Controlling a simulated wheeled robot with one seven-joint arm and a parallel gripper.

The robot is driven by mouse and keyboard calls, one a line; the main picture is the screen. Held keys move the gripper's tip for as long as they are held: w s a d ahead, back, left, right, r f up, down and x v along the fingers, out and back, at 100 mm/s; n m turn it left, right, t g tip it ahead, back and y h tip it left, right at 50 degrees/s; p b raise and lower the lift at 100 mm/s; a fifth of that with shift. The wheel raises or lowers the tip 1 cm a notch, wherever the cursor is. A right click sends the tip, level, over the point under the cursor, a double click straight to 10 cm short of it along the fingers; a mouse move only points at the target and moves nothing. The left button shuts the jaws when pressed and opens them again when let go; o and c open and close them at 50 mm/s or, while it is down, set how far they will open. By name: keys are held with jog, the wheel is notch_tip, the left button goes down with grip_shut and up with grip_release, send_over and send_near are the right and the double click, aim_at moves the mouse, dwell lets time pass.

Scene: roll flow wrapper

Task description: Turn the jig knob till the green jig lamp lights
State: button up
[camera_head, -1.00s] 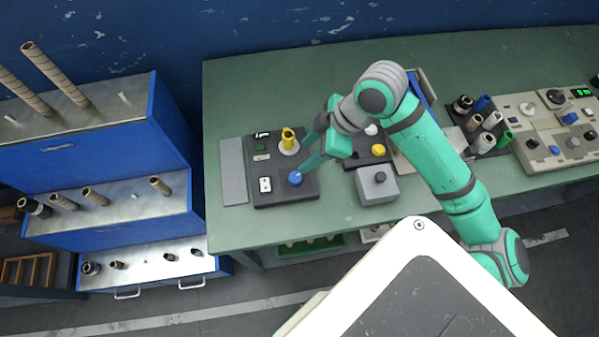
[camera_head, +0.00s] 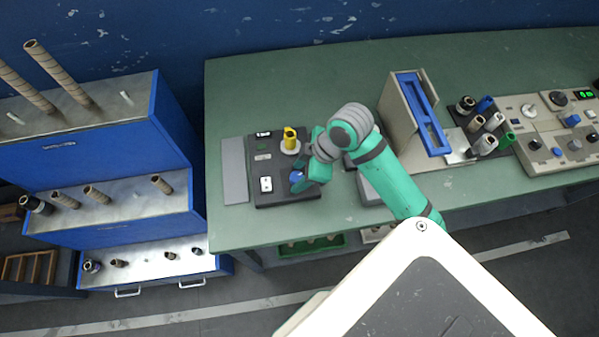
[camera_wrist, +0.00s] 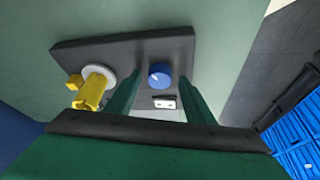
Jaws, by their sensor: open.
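The black jig plate (camera_head: 262,190) lies on the green bench; its edge also shows in the wrist view (camera_wrist: 90,48). The blue knob (camera_wrist: 159,75) has a pale pointer mark and sits on the plate. My gripper (camera_wrist: 157,90) is open, with one green finger on each side of the knob in the picture; I cannot tell if they touch it. In the head view, the knob (camera_head: 297,176) is partly hidden by my gripper (camera_head: 303,180). A yellow post on a pale ring (camera_head: 291,141) stands behind the knob. I cannot make out a lit green lamp.
A white switch block (camera_head: 266,184) sits left of the knob. A grey plate (camera_head: 234,170) lies further left. A beige stand with a blue frame (camera_head: 424,112) and a control panel (camera_head: 560,120) are to the right. A blue stepped rack (camera_head: 110,150) stands left of the bench.

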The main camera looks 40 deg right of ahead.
jog(key=c, duration=1)
jog(key=shift+m, duration=0.4)
jog(key=m+h, duration=0.1)
jog(key=m, duration=0.2)
jog(key=shift+a+m+t, duration=0.15)
jog(key=shift+m+t, duration=0.15)
jog(key=shift+t, duration=0.1)
jog(key=shift+a+m+h, duration=0.1)
jog(key=shift+m+h, duration=0.8)
jog(key=shift+m, duration=0.8)
jog(key=o, duration=1)
